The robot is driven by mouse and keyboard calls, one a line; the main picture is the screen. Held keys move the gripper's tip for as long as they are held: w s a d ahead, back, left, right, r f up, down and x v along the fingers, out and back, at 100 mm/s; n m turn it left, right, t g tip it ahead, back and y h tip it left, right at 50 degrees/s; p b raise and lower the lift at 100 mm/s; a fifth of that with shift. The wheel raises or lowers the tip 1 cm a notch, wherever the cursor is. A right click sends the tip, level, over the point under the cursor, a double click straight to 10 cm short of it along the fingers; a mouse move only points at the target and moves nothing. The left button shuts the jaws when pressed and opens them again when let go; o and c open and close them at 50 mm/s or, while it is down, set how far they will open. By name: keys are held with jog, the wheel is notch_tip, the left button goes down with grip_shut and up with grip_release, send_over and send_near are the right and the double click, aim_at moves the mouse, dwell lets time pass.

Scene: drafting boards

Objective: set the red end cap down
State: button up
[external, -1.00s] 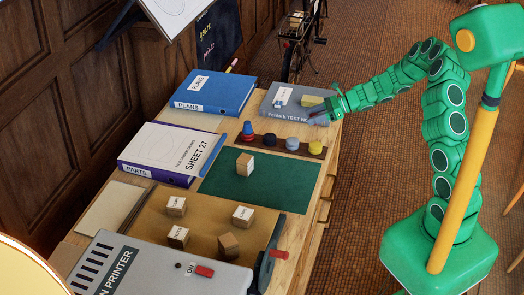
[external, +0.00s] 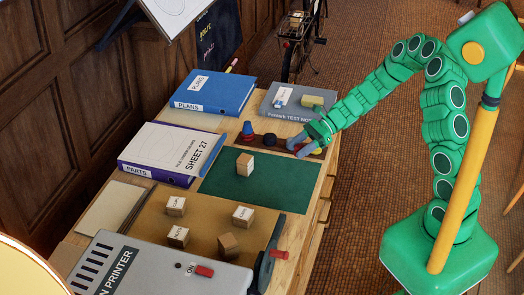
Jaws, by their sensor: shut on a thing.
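My gripper (external: 303,143) is low over the right part of the dark brown strip (external: 262,147) behind the green mat. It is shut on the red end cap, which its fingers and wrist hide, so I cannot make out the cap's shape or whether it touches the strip. A blue piece on a red base (external: 248,132) stands at the strip's left end. A black round piece (external: 270,139) sits to its right. The yellow and blue piece further right is mostly covered by my fingers.
A wooden cube (external: 245,164) is on the otherwise clear green mat (external: 285,185). A printer (external: 160,268) fills the front.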

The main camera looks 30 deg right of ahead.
jog(key=s+a+n+g, duration=0.3)
jog(key=s+a+g, duration=0.1)
jog(key=s+a, duration=0.4)
send_over(258, 194)
jog(key=shift+h, duration=0.3)
jog(key=f, duration=0.9)
jog(key=shift+s+d, duration=0.1)
jog(key=shift+s, duration=0.2)
jog(key=shift+w+a+f, duration=0.2)
jog(key=shift+f, duration=1.7)
jog(key=shift+f, duration=0.15)
jog(key=o, duration=1.1)
jog(key=shift+o, duration=0.2)
